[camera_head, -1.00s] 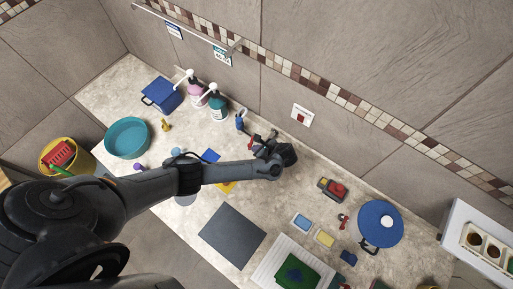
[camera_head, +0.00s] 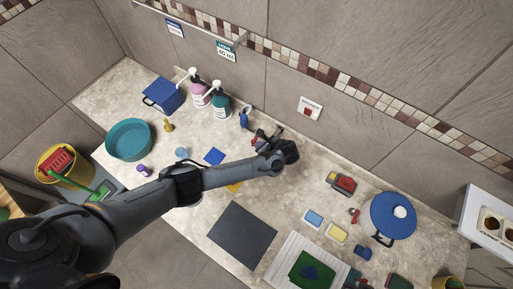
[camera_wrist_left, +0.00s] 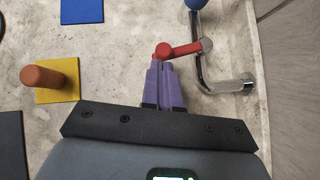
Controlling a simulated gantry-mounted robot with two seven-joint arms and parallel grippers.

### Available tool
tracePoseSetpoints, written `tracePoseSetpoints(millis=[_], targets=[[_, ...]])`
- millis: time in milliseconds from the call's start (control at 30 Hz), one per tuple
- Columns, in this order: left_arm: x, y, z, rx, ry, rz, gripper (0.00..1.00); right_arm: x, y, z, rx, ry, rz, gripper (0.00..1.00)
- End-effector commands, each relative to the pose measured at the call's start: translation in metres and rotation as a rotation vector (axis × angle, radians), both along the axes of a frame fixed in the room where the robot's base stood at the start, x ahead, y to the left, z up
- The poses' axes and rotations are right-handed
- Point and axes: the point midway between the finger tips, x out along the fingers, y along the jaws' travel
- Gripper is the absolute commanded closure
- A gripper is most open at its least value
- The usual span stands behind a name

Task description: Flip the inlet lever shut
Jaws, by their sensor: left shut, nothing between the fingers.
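A red lever (camera_wrist_left: 182,49) with a rounded end sits on a bent chrome pipe (camera_wrist_left: 222,84) in the left wrist view. It points left across the picture, and its rounded end lies just ahead of my fingertips. I cannot tell whether they touch. My left gripper (camera_wrist_left: 159,66) is shut and empty, its two purple fingers side by side. In the head view my left gripper (camera_head: 264,139) is by the wall, and the lever (camera_head: 255,140) shows only as a small red bit beside it. A blue handle (camera_head: 243,120) stands just behind, towards the wall. My right gripper is not in view.
An orange peg (camera_wrist_left: 41,77) stands on a yellow square (camera_wrist_left: 62,90), left of my fingers. A blue square (camera_wrist_left: 82,11) lies beyond it. Soap bottles (camera_head: 220,104) stand along the wall. A dark mat (camera_head: 241,236) lies in front, and a blue-lidded pot (camera_head: 390,213) at right.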

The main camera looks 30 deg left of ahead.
Motion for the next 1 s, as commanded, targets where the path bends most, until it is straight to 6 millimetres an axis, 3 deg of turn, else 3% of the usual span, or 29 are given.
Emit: tracePoseSetpoints(millis=[700,1000], targets=[[0.011,-0.011,0.000,0.000,-0.001,0.002,1.00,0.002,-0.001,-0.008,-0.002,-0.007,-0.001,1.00],[0.005,-0.023,0.005,-0.002,0.000,0.008,1.00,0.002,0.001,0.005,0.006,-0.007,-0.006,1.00]])
